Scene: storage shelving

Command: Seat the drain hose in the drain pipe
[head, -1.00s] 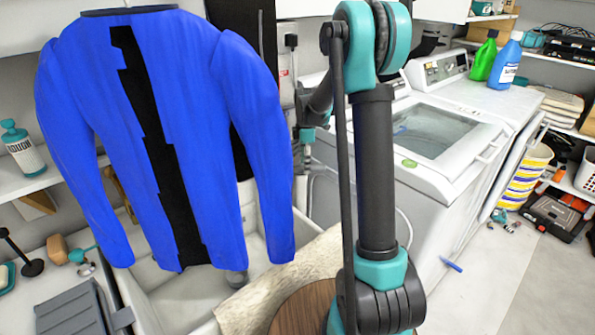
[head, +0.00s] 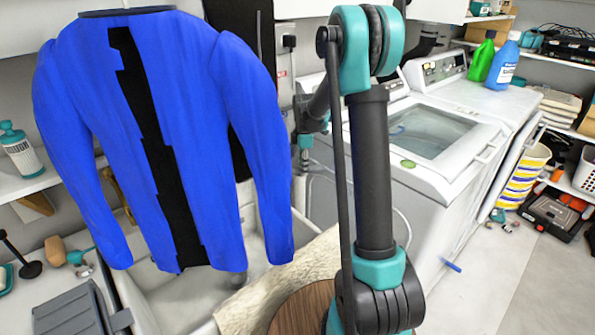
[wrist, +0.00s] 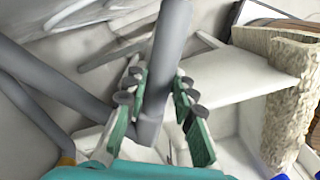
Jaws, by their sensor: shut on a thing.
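In the wrist view a smooth grey hose (wrist: 171,40), which looks like the drain hose, runs down between the green-padded fingers of my gripper (wrist: 160,88). My gripper is shut on it. Its lower end sits low between the fingers. A second grey tube (wrist: 45,80) slants in from the left; I cannot tell whether it is part of the same hose. I cannot make out the drain pipe's opening. In the head view my wrist is by the wall left of the washer (head: 420,155), and my gripper's fingers cannot be made out.
A blue garment (head: 190,130) hangs in front of a pale sink (head: 175,305) and hides much of the wall. A wall outlet (head: 289,42) is above my wrist. In the wrist view a white ledge (wrist: 240,75) and a rough beige edge (wrist: 290,90) lie right.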

